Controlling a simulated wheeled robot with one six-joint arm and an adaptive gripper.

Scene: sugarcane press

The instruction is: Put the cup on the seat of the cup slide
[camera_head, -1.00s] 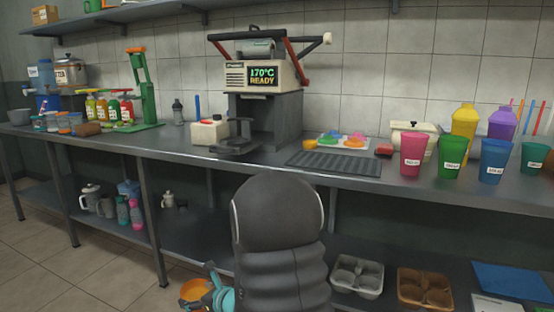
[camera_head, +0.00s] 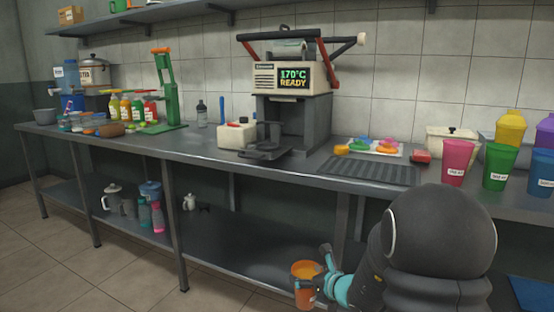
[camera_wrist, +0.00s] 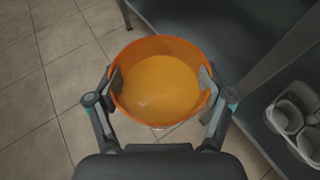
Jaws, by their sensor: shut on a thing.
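The orange cup (camera_head: 304,292) holds orange liquid and is low in front of the counter, below its top. My gripper (camera_wrist: 161,84) is shut on the cup, one finger on each side of its wall. In the wrist view the cup (camera_wrist: 160,46) looks upright, with its open rim towards the camera. The dark cup slide (camera_head: 264,153) sticks out at the front foot of the sealing machine (camera_head: 285,78), on the counter. My gripper and cup are apart from it, nearer and lower. The seat's details are too small to make out.
The counter edge (camera_head: 235,168) and its lower shelf (camera_head: 235,245) lie beyond the cup. A white box (camera_head: 236,135) stands left of the slide. A ridged dark mat (camera_head: 368,170) and several coloured cups (camera_head: 457,160) are to the right. A grey cup carrier (camera_wrist: 290,118) shows in the wrist view.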

